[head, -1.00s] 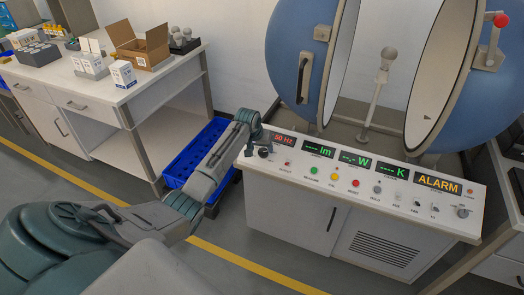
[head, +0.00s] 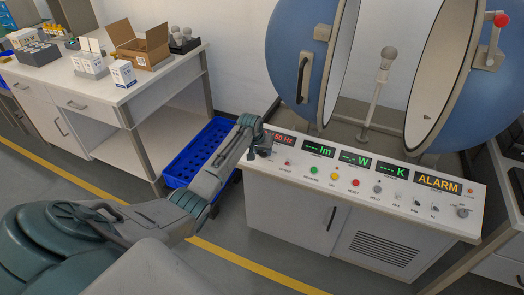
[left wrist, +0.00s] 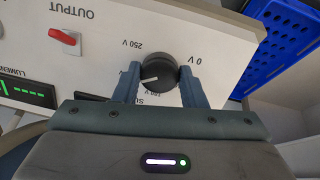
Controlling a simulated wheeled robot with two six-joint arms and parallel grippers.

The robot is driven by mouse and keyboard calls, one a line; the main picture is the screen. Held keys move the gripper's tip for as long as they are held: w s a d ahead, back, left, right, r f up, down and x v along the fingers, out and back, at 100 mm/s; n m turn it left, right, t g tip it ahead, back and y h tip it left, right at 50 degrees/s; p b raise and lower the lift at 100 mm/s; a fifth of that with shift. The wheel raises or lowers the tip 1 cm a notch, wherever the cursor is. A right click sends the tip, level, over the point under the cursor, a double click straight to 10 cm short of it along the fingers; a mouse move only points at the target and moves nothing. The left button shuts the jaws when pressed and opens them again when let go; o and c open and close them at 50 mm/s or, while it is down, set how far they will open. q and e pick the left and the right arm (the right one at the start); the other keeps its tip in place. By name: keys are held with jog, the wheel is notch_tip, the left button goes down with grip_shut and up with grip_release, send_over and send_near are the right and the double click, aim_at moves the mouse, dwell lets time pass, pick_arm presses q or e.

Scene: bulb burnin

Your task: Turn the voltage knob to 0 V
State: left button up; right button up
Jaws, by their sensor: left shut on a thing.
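The black voltage knob (left wrist: 159,72) sits at the panel's end, between the two fingers of my left gripper (left wrist: 160,80) in the left wrist view. The fingers are closed on its sides. Its white pointer line points left in that upside-down view, away from the 0 V label (left wrist: 209,59) on the right. The 250 V label (left wrist: 152,44) lies just above-left of the knob. In the head view my left gripper (head: 262,148) is at the left end of the control panel (head: 300,172) and largely hides the knob. My right gripper is not in view.
The red OUTPUT switch (left wrist: 65,37) is beside the knob. Coloured buttons and an ALARM display (head: 438,184) run along the panel. The blue crate (head: 190,165) stands close left of the panel. The large blue sphere (head: 290,60) stands open behind.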

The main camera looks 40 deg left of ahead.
pick_arm(q)
jog(key=shift+r+n+p, duration=0.15)
jog(key=shift+n+p, duration=0.25)
jog(key=shift+p, duration=0.2)
jog(key=shift+r+n+p, duration=0.1)
jog(key=shift+n+p, duration=1)
jog(key=shift+p, duration=0.05)
jog(key=n+p, duration=0.2)
jog(key=shift+s+n, duration=0.1)
jog(key=shift+n, duration=0.2)
jog(key=n+t+p, duration=0.1)
jog(key=n+p, duration=0.3)
jog(key=n, duration=0.1)
jog(key=n+p, duration=0.2)
jog(key=n, duration=0.1)
jog(key=n+p, duration=0.2)
jog(key=n, duration=0.2)
jog(key=shift+n+p, duration=0.4)
jog(key=n+p, duration=0.2)
jog(key=n, duration=0.3)
jog(key=shift+d+t+p, duration=0.1)
jog(key=shift+t+p, duration=0.2)
jog(key=n+p, duration=0.1)
jog(key=n, duration=0.4)
jog(key=shift+f+y, duration=0.2)
jog(key=shift+y, duration=0.2)
jog(key=n, duration=0.3)
jog(key=shift+f, duration=0.1)
jog(key=shift+n+y, duration=0.3)
jog(key=shift+n, duration=1.3)
